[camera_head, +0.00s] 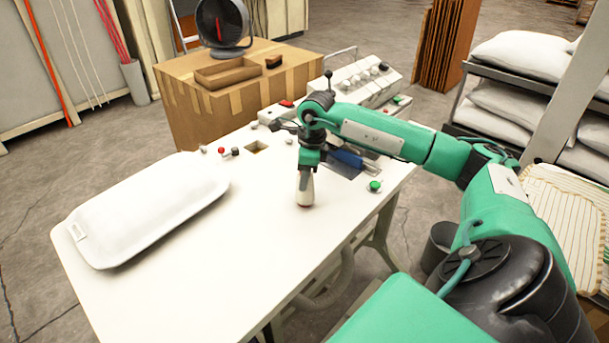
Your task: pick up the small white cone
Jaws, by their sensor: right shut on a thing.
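The small white cone (305,192) is at the middle of the white table, upright, with a dark reddish base at or just above the tabletop; I cannot tell whether it touches. My right gripper (307,176) comes down on it from above and is shut on its upper part, which the fingers partly hide. My right arm reaches in from the right side of the view. My left gripper is not in view.
A white pillow (150,208) lies on the left of the table (250,240). A control panel (355,85), small knobs and a green button (375,186) are near the back and right. A cardboard box (215,110) stands behind. The table's front middle is clear.

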